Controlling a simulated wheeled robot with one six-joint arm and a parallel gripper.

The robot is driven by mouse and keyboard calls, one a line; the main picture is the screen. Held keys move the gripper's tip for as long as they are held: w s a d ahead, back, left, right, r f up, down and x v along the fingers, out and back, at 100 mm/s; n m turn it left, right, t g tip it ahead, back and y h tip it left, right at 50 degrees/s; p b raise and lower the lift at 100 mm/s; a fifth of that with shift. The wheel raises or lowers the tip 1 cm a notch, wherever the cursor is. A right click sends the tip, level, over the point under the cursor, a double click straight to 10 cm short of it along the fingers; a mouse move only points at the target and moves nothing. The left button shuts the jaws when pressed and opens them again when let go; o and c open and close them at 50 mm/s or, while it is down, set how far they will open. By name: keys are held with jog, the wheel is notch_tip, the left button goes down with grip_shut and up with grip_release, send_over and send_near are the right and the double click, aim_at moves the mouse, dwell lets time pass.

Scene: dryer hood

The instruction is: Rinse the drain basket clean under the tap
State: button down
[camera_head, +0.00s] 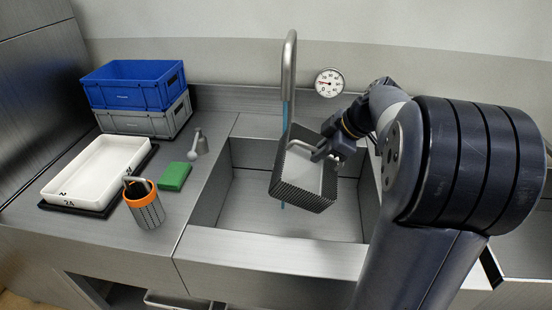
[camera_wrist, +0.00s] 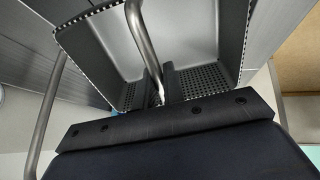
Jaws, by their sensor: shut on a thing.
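A dark box-shaped drain basket (camera_head: 308,190) with perforated walls hangs tilted over the sink (camera_head: 230,205). My gripper (camera_head: 328,151) is shut on its metal bar handle, which also shows in the wrist view (camera_wrist: 143,35). The wrist view shows my gripper's fingers (camera_wrist: 160,85) around the bar and the basket's perforated floor (camera_wrist: 205,82). The tap (camera_head: 290,60) curves down behind the basket. A thin blue stream (camera_head: 285,112) runs from it to the basket's upper left, and blue shows below the basket. I cannot tell whether residue is inside.
A lever (camera_head: 193,146) stands on the counter left of the sink. Near it are a green block (camera_head: 174,177) and an orange-rimmed perforated cup (camera_head: 147,208). A white tray (camera_head: 75,190), a blue crate (camera_head: 135,85) and a grey crate (camera_head: 150,122) stand farther left. A round gauge (camera_head: 328,83) is behind the sink.

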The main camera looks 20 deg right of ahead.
jog(key=s+d+r, duration=0.2)
jog(key=s+r, duration=0.1)
jog(key=shift+d+r+p, duration=0.2)
jog(key=shift+d+p, duration=0.15)
dwell(0.7)
